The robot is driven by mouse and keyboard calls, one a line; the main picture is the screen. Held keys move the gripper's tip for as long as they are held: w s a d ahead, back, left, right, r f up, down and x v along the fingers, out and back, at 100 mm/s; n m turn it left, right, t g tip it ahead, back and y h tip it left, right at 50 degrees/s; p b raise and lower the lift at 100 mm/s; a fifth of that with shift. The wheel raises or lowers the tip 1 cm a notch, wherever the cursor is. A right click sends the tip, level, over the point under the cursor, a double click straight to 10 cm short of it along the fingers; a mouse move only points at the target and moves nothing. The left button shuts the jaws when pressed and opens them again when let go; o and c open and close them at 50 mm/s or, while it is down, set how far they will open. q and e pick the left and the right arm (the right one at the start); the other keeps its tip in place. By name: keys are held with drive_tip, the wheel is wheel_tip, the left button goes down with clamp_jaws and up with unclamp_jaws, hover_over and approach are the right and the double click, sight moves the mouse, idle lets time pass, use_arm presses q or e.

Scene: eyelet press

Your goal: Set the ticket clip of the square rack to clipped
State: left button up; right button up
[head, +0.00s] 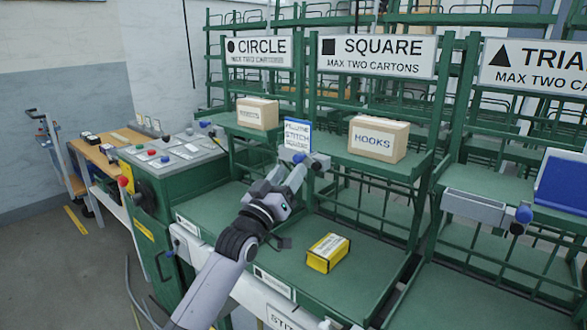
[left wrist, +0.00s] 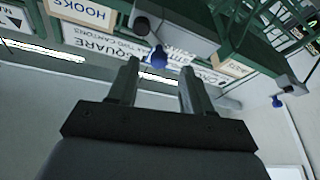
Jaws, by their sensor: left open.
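The ticket clip of the square rack is a grey block (head: 320,160) on the shelf's front left, with a blue knob (head: 298,157). A blue-edged ticket (head: 297,134) stands upright just above it. My left gripper (head: 292,167) is open, its fingertips just in front of the clip. In the left wrist view, the blue knob (left wrist: 160,57) shows between the tips of my open fingers (left wrist: 158,70), with the grey clip block (left wrist: 178,25) behind. I cannot tell whether the fingers touch the knob, or whether the clip grips the ticket. My right gripper is not in view.
A HOOKS carton (head: 378,139) stands on the square rack's shelf, another carton (head: 257,113) on the circle rack. A yellow box (head: 328,253) lies on the green bench below. The triangle rack has a similar clip (head: 474,206) and a blue binder-like object (head: 563,184).

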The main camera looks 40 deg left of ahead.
use_arm(q)
drive_tip(key=shift+v, duration=1.2)
drive_tip(key=shift+f, duration=0.1)
